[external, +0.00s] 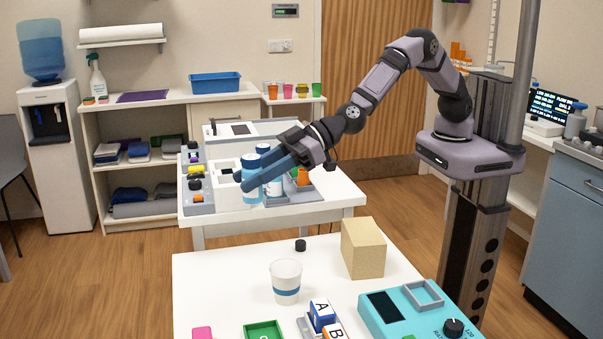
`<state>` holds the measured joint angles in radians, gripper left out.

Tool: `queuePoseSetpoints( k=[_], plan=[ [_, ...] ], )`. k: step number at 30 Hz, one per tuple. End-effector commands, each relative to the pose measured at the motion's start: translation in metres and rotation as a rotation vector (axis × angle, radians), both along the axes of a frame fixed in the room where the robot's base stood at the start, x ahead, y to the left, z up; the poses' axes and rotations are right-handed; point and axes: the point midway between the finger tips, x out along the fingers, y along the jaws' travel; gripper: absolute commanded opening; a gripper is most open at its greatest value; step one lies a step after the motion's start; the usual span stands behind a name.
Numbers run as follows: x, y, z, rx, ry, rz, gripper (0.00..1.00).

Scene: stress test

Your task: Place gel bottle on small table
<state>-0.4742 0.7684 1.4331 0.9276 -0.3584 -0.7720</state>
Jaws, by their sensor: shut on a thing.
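My gripper (254,179) reaches left from my arm over the far white table (336,197). Its blue fingers are shut around a bottle with a blue cap and a pale blue body (251,192), which looks like the gel bottle. The bottle is upright; I cannot tell whether its base touches the table. A second bottle (273,188) with a white label stands just right of it, partly hidden by the fingers. The near white table (222,285) is in front; I cannot tell which table is the small one.
A grey tray with an orange item (303,177) and a row of coloured pieces (195,185) crowd the far table. A paper cup (286,281), cardboard box (362,248), black cap (300,245) and teal device (420,312) stand on the near table.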

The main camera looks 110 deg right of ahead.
Motion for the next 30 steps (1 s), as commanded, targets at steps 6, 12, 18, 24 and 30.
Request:
queuePoseSetpoints(
  k=[6, 12, 18, 24, 30],
  plan=[
    [0.0, 0.0, 0.002, 0.0, -0.001, 0.0, 0.05],
    [0.002, -0.016, 0.002, -0.002, 0.0, -0.018, 0.05],
    [0.004, -0.069, 0.0, -0.003, 0.002, -0.072, 0.05],
    [-0.003, -0.147, -0.002, -0.003, 0.003, -0.129, 0.05],
    [-0.027, -0.209, -0.006, -0.002, 0.004, -0.14, 0.05]
  ],
)
